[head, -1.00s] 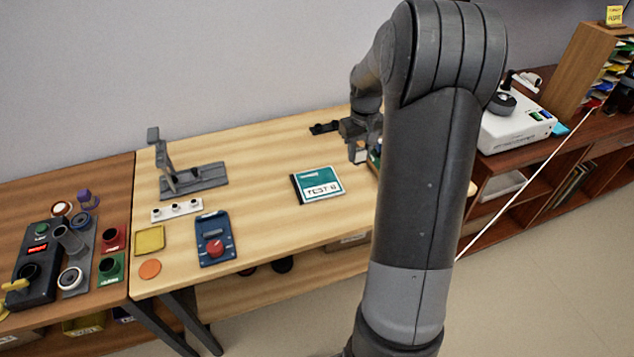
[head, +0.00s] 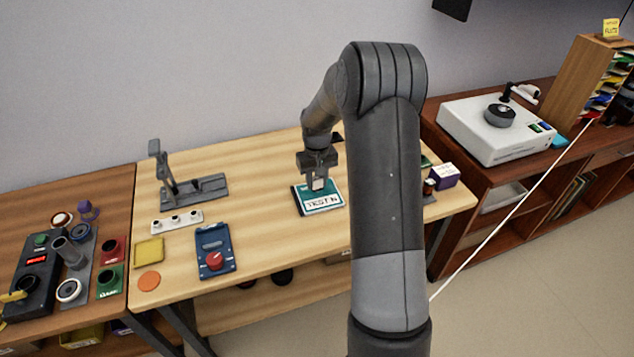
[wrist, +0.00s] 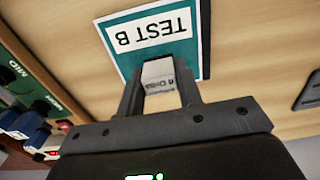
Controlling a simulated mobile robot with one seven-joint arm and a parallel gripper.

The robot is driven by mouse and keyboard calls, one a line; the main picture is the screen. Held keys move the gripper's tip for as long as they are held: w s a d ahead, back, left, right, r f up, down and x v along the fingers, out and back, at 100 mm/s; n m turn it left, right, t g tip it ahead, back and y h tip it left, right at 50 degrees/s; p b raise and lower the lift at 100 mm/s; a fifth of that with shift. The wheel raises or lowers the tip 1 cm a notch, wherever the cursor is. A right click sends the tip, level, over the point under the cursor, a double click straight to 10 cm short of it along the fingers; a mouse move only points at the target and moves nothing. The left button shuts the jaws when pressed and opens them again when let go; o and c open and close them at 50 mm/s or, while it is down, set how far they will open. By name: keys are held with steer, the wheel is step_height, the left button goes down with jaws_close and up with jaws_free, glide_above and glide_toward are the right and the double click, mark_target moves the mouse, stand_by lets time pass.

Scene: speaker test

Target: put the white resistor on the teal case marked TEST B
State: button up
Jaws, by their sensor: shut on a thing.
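The teal case marked TEST B (head: 330,205) lies flat on the light wooden table, and its label also shows in the wrist view (wrist: 150,30). My gripper (head: 318,184) is over the back part of the case, pointing down. It is shut on the white resistor (wrist: 159,75), a small white block with printing on it, held between the fingers in the wrist view. The resistor also shows below the fingers in the head view (head: 318,184). I cannot tell whether its underside touches the case.
A purple-and-white box (head: 443,176) stands at the right. The table in front of the case is clear.

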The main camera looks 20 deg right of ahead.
steer(key=shift+f, duration=0.55)
steer(key=shift+f, duration=0.15)
steer(key=o, duration=1)
steer(key=shift+c, duration=0.2)
